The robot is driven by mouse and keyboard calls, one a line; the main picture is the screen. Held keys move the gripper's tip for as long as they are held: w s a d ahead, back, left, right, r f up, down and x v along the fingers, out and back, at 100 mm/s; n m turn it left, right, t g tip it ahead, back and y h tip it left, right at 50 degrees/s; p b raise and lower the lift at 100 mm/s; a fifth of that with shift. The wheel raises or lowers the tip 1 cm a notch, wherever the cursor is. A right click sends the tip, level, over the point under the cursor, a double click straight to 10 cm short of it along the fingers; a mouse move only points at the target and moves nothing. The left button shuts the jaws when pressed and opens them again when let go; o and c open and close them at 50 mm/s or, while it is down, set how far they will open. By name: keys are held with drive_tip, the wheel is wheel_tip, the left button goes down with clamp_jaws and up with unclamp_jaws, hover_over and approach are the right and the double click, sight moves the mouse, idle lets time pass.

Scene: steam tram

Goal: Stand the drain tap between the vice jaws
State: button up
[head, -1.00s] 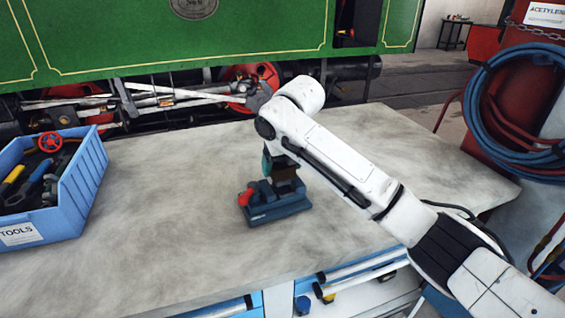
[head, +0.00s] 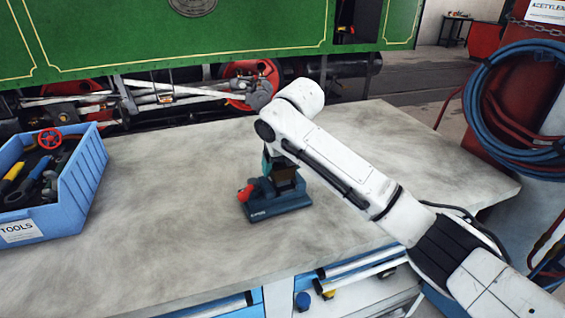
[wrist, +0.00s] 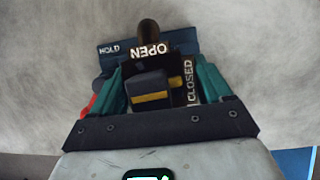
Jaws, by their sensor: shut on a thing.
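The dark blue vice (head: 283,210) stands on the bench, with a red-orange knob at its left end. It also shows in the wrist view (wrist: 110,61), marked HOLD. My gripper (head: 277,170) is directly over the vice, its teal fingers pointing down. In the wrist view my gripper (wrist: 160,88) is shut on the drain tap (wrist: 150,88), a dark body with a yellow stripe, OPEN and CLOSED plates and a brown rounded end. The tap is at the vice jaws. Its lower end is hidden, so I cannot tell whether it touches the vice bed.
A blue tool box (head: 85,180) with several tools stands at the bench's left. The grey bench top (head: 165,220) is clear around the vice. A green locomotive (head: 180,40) stands behind.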

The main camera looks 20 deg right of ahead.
drive_tip(key=shift+f, duration=0.7)
idle(1.3)
